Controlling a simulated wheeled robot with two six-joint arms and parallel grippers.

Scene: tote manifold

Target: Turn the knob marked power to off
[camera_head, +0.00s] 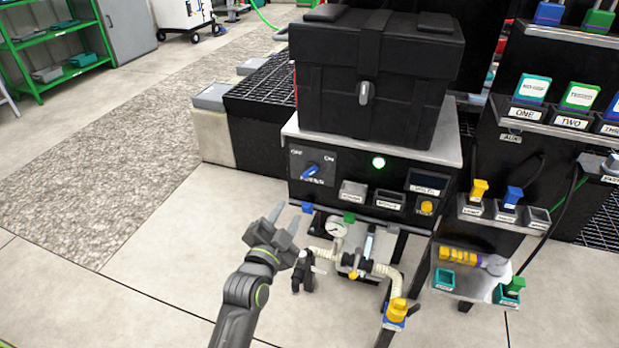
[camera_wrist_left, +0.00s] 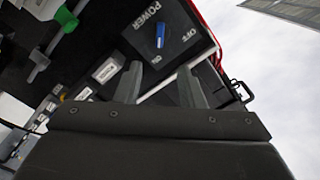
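The power knob (camera_head: 311,170) is a blue handle on a dark panel (camera_head: 340,188), with OFF at its upper left and ON at its upper right. Its blue bar slants up to the right, towards ON. The left wrist view shows the knob (camera_wrist_left: 160,35) beside the POWER label (camera_wrist_left: 143,15), with the OFF label (camera_wrist_left: 188,34) and the ON label (camera_wrist_left: 156,60). My left gripper (camera_head: 284,216) is open and empty, below and left of the knob and apart from it. Its two spread fingers also show in the wrist view (camera_wrist_left: 160,85). My right gripper is not in view.
A green light (camera_head: 379,162) glows right of the knob. A large black case (camera_head: 374,75) stands on the console top. Pipes with a gauge (camera_head: 337,229) and valves sit below the panel.

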